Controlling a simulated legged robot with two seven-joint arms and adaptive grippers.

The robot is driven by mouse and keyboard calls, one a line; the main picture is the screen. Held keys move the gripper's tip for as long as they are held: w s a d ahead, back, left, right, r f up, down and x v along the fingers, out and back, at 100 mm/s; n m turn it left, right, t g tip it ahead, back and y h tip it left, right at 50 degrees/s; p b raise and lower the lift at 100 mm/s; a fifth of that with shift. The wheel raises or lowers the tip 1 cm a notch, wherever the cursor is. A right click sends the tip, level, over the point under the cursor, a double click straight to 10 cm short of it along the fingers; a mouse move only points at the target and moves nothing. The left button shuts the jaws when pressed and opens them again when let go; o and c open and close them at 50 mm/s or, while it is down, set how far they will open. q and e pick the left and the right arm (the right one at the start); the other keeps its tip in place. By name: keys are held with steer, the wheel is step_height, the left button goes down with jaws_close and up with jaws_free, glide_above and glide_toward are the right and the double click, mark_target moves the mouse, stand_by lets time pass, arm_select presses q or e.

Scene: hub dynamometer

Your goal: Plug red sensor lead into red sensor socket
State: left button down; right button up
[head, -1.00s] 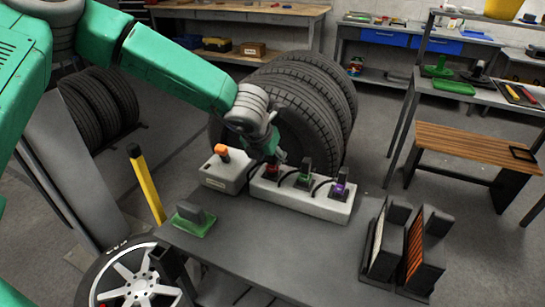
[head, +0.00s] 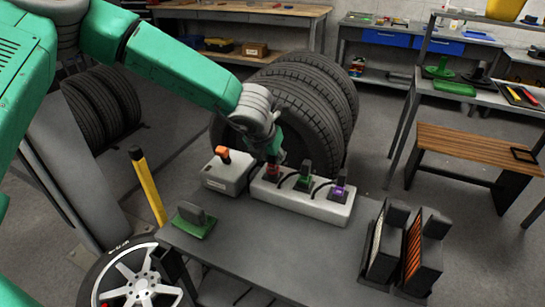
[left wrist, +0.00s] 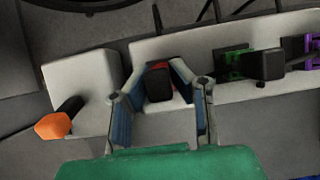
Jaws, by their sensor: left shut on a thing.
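The red sensor lead's dark plug (left wrist: 159,88) is between the fingers of my left gripper (left wrist: 160,100) in the left wrist view. In the head view my left gripper (head: 273,157) reaches down from above to the left end of the pale sensor strip (head: 300,202). Some red (head: 271,171) shows under the gripper there, and red also shows at the plug's top edge in the left wrist view. The red socket cannot be told apart from the lead, so I cannot tell whether the plug is seated. My right gripper is not in view.
A green plug (head: 304,175) and a purple plug (head: 340,188) stand on the strip to the right. A grey box (head: 226,176) with an orange knob is close on the left. A black holder (head: 397,250) stands at right. The bench's front middle is clear.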

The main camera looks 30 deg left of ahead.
arm_select(q)
steer(key=shift+d+r, duration=0.15)
steer(key=shift+r, duration=0.1)
steer(key=shift+a, duration=0.2)
steer(key=shift+r+p, duration=2.15)
steer(key=shift+d+f, duration=0.1)
